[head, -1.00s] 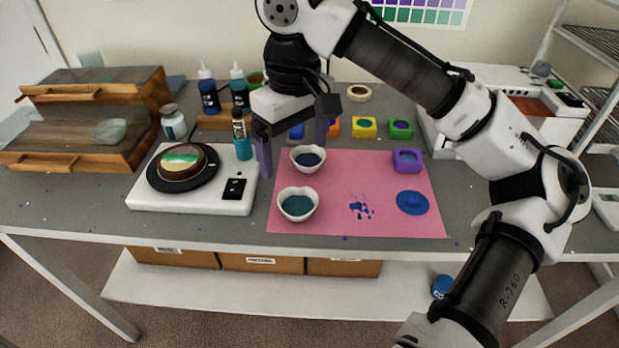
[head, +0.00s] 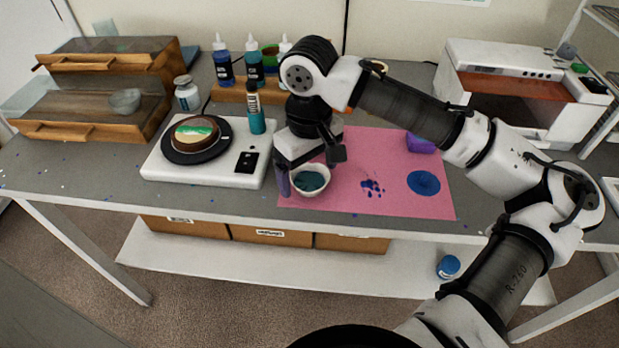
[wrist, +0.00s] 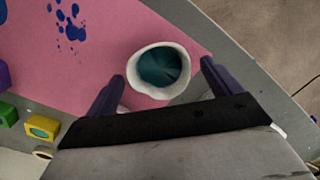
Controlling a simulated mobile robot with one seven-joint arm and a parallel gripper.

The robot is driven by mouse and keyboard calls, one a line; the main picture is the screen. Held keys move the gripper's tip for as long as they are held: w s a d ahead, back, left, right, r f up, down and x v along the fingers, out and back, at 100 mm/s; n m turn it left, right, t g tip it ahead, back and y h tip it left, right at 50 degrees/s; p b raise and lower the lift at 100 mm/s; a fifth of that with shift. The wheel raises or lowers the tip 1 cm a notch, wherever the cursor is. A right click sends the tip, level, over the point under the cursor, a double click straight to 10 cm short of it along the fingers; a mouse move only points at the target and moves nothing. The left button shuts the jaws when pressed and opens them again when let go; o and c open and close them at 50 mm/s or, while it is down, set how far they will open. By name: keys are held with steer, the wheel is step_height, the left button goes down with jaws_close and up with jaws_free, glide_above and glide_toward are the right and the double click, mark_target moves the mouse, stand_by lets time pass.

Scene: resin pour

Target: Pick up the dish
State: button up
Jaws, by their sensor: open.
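In the wrist view the dish (wrist: 147,91) lies between the two finger tips, with a gap on both sides. My gripper (wrist: 162,71) is open and empty. In the head view my gripper (head: 306,172) hangs above and around the dish, one finger just left of it; the other is hardly visible. A second white dish is mostly hidden behind the gripper; white edges show beneath the fingers in the wrist view.
A white scale (head: 178,170) with a black turntable (head: 174,154) and a small round piece stands close left. Bottles (head: 222,65) stand behind it. Blue spills (head: 423,183) and a purple mould (head: 421,144) lie on the mat to the right. The table's front edge is close.

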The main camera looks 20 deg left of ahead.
steer(key=shift+f, duration=0.9)
steer(key=shift+c, duration=0.3)
steer(key=c, duration=0.9)
steer(key=shift+r, duration=0.1)
